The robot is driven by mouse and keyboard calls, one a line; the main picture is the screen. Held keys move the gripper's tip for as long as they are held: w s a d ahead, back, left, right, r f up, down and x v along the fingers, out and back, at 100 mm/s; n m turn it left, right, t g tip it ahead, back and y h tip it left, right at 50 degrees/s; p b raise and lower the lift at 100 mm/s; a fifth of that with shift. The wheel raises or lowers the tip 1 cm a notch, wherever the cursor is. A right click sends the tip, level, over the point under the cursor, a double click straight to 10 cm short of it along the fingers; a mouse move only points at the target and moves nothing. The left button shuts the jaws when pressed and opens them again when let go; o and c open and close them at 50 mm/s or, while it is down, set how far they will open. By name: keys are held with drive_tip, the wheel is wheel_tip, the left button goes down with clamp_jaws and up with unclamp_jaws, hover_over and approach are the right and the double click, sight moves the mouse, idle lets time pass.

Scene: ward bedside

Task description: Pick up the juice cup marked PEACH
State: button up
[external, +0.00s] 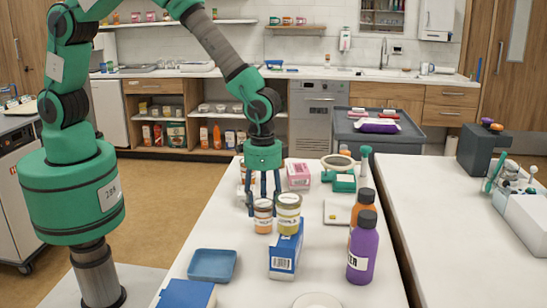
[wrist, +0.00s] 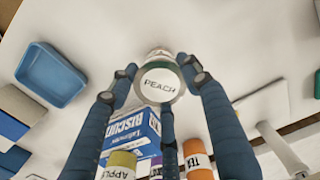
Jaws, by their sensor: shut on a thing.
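The juice cup marked PEACH (wrist: 160,84) shows its pale round lid with dark lettering between my fingers in the wrist view. In the external view I take it to be the small orange cup (external: 263,217) at my fingertips. My gripper (external: 264,204) points down over the white table and is shut on this cup; its fingers also flank the lid in the wrist view (wrist: 158,76). I cannot tell whether the cup's base touches the table.
A blue biscuit box (external: 285,254) stands close in front of the cups. A blue tray (external: 212,265) lies at left. A pink box (external: 298,176) and green items (external: 344,183) are behind.

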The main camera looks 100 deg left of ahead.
drive_tip(key=shift+r, duration=0.75)
wheel_tip(320, 180, up, 2)
drive_tip(key=shift+s+r+p, duration=0.1)
drive_tip(key=shift+p, duration=0.3)
drive_tip(key=s+a+r+p, duration=0.1)
drive_tip(key=s+a, duration=0.1)
drive_tip(key=s, duration=1.3)
drive_tip(key=shift+s+a, duration=0.25)
drive_tip(key=shift+s, duration=0.05)
